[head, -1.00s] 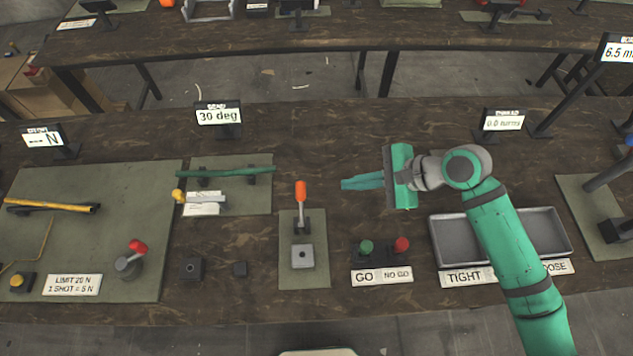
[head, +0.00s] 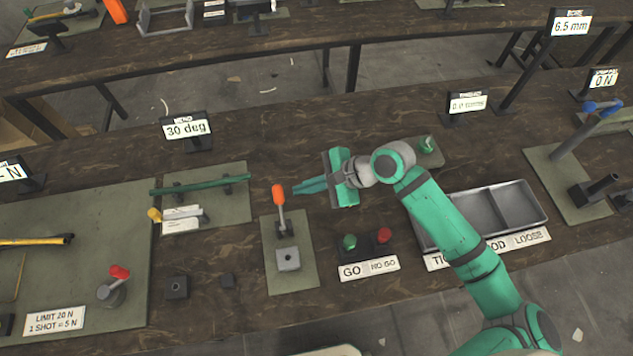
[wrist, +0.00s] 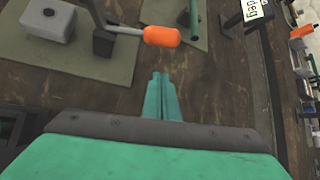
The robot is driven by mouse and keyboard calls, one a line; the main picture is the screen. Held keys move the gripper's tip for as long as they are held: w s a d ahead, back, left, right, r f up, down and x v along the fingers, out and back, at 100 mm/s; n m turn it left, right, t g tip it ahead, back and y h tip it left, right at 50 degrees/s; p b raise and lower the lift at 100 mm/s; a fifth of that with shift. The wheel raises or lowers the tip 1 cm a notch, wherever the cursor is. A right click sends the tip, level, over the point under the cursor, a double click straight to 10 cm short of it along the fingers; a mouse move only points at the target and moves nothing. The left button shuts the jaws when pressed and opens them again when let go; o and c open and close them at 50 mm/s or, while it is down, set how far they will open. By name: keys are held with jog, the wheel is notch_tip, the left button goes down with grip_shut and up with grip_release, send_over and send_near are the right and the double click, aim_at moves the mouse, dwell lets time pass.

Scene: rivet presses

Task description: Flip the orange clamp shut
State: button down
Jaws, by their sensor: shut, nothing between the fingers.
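The orange clamp (head: 279,195) has an orange-tipped handle that stands up from a dark pivot on a small green plate (head: 305,273). A grey block (head: 288,259) with a hole sits on the plate in front of the pivot. In the wrist view the orange handle tip (wrist: 161,36) lies ahead of the fingers and slightly left, with the grey block (wrist: 48,19) at upper left. My gripper (head: 297,190) is shut and empty, its fingertips just right of the handle and apart from it. The closed fingers also show in the wrist view (wrist: 160,78).
Green and red GO/NO GO buttons (head: 366,239) stand right of the clamp plate. A grey sectioned tray (head: 513,205) lies further right. Left are a bend fixture with a green bar (head: 200,185) and a red-knobbed lever (head: 118,273). A "30 deg" sign (head: 187,129) stands behind.

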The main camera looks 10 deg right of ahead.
aim_at(280, 207)
jog(key=shift+x, duration=0.95)
jog(key=shift+s+a+r, duration=0.2)
jog(key=shift+r, duration=0.35)
jog(key=shift+s+a+r, duration=0.2)
jog(key=shift+a+r, duration=0.05)
jog(key=shift+r, duration=0.25)
jog(key=shift+s+a+r, duration=0.25)
jog(key=shift+a+r, duration=0.1)
jog(key=shift+r, duration=0.3)
jog(key=shift+w, duration=0.15)
